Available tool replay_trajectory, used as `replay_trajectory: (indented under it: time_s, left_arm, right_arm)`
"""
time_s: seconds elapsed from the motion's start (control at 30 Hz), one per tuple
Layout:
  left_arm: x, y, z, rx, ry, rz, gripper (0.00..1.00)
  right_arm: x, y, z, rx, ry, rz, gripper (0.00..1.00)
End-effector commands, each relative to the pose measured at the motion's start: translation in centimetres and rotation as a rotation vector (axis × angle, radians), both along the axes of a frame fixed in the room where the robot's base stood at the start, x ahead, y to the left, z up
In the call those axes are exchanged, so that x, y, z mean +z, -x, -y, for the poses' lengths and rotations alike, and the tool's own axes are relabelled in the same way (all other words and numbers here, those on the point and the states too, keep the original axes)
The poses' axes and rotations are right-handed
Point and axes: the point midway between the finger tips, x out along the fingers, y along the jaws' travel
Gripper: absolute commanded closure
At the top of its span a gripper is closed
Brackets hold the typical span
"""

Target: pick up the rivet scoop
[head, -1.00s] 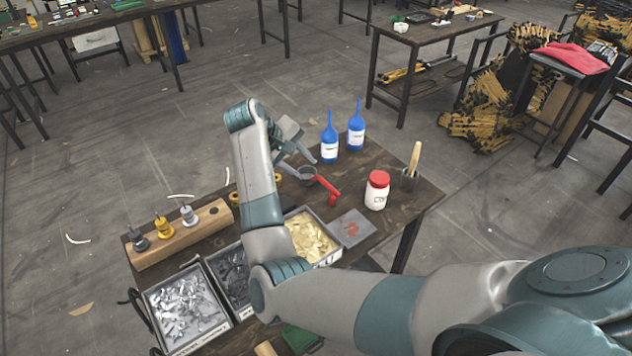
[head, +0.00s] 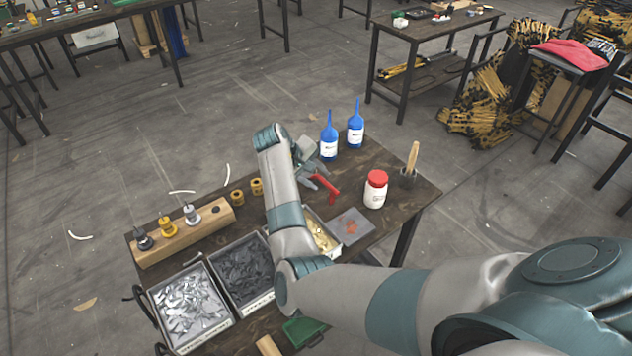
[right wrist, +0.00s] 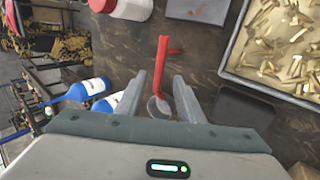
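The rivet scoop has a red handle (head: 326,187) and lies on the dark wooden table; its bowl is hidden by my gripper in the head view. In the right wrist view the red handle (right wrist: 162,62) points away from me and the grey round bowl (right wrist: 158,108) lies nearer the palm. My right gripper (head: 320,178) is over the scoop's bowl end. In the right wrist view its two fingers (right wrist: 160,80) are spread, one on each side of the scoop, with gaps to both. My left gripper is not in view.
Two blue bottles (head: 329,137) stand just behind the gripper. A bin of brass pieces (right wrist: 285,40) and a grey bin (head: 190,303) are nearby.

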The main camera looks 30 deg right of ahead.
Motion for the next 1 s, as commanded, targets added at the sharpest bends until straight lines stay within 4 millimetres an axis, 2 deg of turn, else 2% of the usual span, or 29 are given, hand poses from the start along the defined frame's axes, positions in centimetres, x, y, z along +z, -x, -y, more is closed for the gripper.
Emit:
replay_trajectory:
  time_s: [0.17,0.3,0.53,1.0]
  left_arm:
    - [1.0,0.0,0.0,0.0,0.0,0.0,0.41]
    - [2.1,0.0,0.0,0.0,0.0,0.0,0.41]
    - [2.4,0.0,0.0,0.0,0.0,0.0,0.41]
    - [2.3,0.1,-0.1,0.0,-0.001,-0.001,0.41]
  right_arm:
    - [-0.7,0.1,0.8,-0.001,0.0,-0.003,0.66]
    - [-1.9,0.1,1.8,-0.001,0.0,-0.004,0.66]
    - [-3.9,-0.1,2.9,0.0,0.0,-0.001,0.66]
    - [-4.2,-0.1,3.0,0.0,0.0,0.0,0.66]
